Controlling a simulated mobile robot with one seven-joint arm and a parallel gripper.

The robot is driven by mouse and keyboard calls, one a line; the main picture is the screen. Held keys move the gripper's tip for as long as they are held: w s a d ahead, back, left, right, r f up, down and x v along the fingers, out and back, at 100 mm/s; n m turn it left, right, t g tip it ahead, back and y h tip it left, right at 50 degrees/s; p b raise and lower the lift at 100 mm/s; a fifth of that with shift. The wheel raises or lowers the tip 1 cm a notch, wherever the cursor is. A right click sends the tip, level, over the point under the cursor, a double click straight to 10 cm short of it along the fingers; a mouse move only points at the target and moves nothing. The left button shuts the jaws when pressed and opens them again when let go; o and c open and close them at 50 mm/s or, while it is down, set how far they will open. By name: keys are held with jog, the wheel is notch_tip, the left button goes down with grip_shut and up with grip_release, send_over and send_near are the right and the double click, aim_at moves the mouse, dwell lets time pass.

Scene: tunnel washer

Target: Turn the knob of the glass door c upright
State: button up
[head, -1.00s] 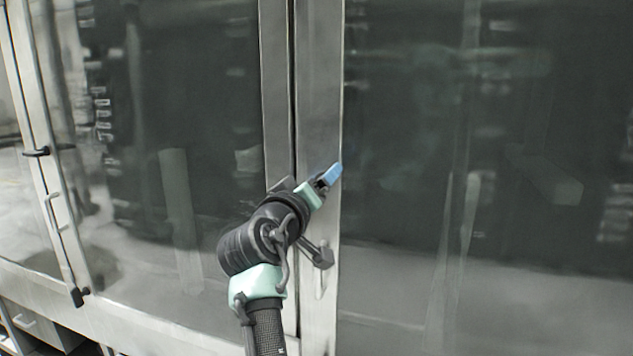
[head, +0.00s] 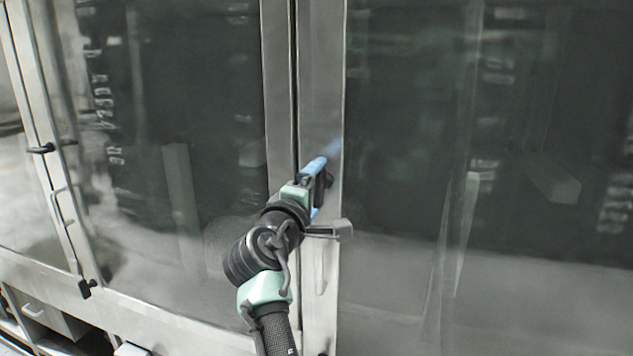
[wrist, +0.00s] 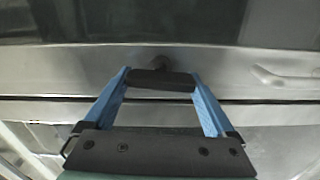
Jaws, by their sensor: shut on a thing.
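The knob (head: 325,185) is a small dark bar on the metal frame strip (head: 320,90) right of the seam between two glass doors. The wrist view shows the knob (wrist: 160,80) on a short dark stem, lying between the two blue fingers. My gripper (head: 321,187) is shut on the knob, one finger above and one below in the head view. The bar runs roughly along the frame strip, close to upright in the head view. Fingers and wrist partly hide it there. Glass door c appears to be the right door (head: 500,130).
A pale fixed pull handle (head: 321,268) is below the knob on the same strip; it also shows in the wrist view (wrist: 285,77). At the left, another frame has a dark knob (head: 42,149). The glass reflects the room.

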jog(key=shift+n, duration=0.5)
jog(key=o, duration=1.1)
jog(key=shift+c, duration=0.2)
jog(key=b+v, duration=0.5)
jog(key=v, duration=0.8)
jog(key=s+d+r+m+t+y+b, duration=0.2)
jog(key=s+r+m+t, duration=0.3)
jog(key=s, duration=0.5)
jog(key=s+d+r+m+t+y+b, duration=0.1)
jog(key=s+d+r+m+t+y, duration=0.1)
jog(key=s+r+m+t, duration=0.3)
jog(key=s+r+m+y, duration=0.1)
jog(key=s+r+m, duration=0.3)
jog(key=s+r, duration=0.2)
jog(key=shift+s+d+m+y+b, duration=0.2)
jog(key=shift+m+y+b, duration=0.1)
jog(key=shift+b, duration=0.05)
